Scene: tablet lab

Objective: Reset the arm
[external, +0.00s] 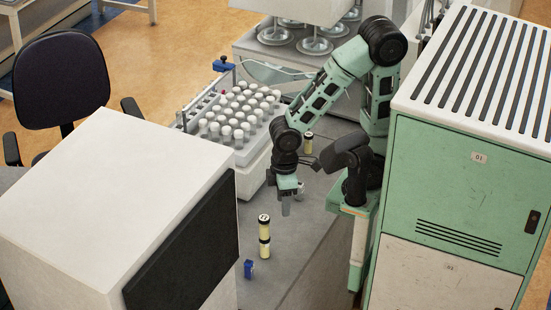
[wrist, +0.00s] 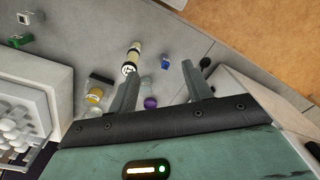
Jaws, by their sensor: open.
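My gripper (external: 287,204) hangs over the grey bench, fingers pointing down, open and apart from the objects near it. In the wrist view its two fingers (wrist: 161,70) are spread, with no object held between them. A stack of two pale yellow vials with black bands (external: 264,237) stands on the bench below and left of the gripper. The stack also shows in the wrist view (wrist: 133,58), beyond the left fingertip. A small blue object (external: 249,269) lies in front of the stack; it also shows in the wrist view (wrist: 165,62).
Another yellow vial (external: 308,143) stands behind the gripper; a yellow vial (wrist: 95,97) and a purple item (wrist: 151,103) show in the wrist view. A rack of white-capped bottles (external: 238,112) is at the back left. A green cabinet (external: 455,190) is to the right, a white box (external: 110,200) to the left.

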